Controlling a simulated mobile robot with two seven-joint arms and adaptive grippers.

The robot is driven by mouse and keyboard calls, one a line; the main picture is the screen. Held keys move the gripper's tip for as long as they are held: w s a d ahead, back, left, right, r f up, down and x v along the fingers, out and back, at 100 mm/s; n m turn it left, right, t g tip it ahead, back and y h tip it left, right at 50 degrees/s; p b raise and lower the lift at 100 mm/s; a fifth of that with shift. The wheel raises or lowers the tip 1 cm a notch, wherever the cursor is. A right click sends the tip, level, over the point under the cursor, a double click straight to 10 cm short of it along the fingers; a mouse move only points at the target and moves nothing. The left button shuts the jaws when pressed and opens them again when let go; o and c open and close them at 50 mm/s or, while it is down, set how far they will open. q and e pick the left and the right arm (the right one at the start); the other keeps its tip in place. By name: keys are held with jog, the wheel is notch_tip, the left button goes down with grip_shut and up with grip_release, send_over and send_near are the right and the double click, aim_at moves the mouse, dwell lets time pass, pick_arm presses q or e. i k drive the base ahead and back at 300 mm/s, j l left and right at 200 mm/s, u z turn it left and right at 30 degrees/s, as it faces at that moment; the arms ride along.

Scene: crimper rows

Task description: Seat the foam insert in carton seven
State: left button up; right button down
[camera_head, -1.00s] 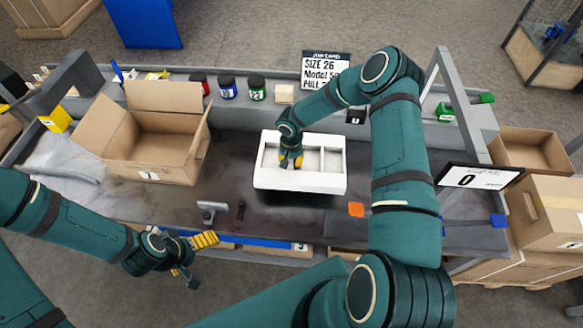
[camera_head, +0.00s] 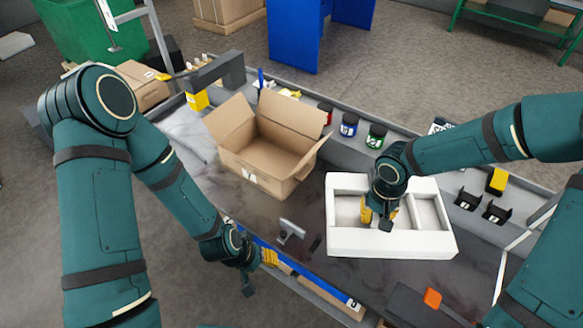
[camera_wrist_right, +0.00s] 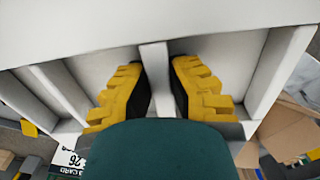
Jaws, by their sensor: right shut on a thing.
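The foam insert (camera_head: 392,242) is a white block with open compartments, right of the carton in the head view. My right gripper (camera_head: 380,218) is shut on one of its inner walls. In the right wrist view the yellow-padded fingers (camera_wrist_right: 160,88) stand on either side of that white wall (camera_wrist_right: 156,75). The insert looks raised over the bench, roughly level. My left gripper (camera_head: 258,270) is empty at the bench's front edge, fingers apart.
Red, blue and green jars (camera_head: 349,126) stand on the back ledge between carton and insert. A grey bracket (camera_head: 290,232) sits near the front edge. An orange piece (camera_head: 432,298) lies at the front right. Dark bare bench (camera_head: 262,212) shows before the carton.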

aim_at(274, 148)
jog(key=i+j, duration=0.1)
jog(key=j, duration=0.25)
jog(key=i+j, duration=0.15)
jog(key=j, duration=0.25)
jog(key=i+j, duration=0.1)
jog(key=j, duration=0.25)
jog(key=i+j, duration=0.1)
jog(key=j, duration=0.3)
jog(key=i+j, duration=0.15)
jog(key=j, duration=0.2)
jog(key=i+j, duration=0.1)
jog(key=j, duration=0.3)
jog(key=i+j, duration=0.1)
jog(key=j, duration=0.25)
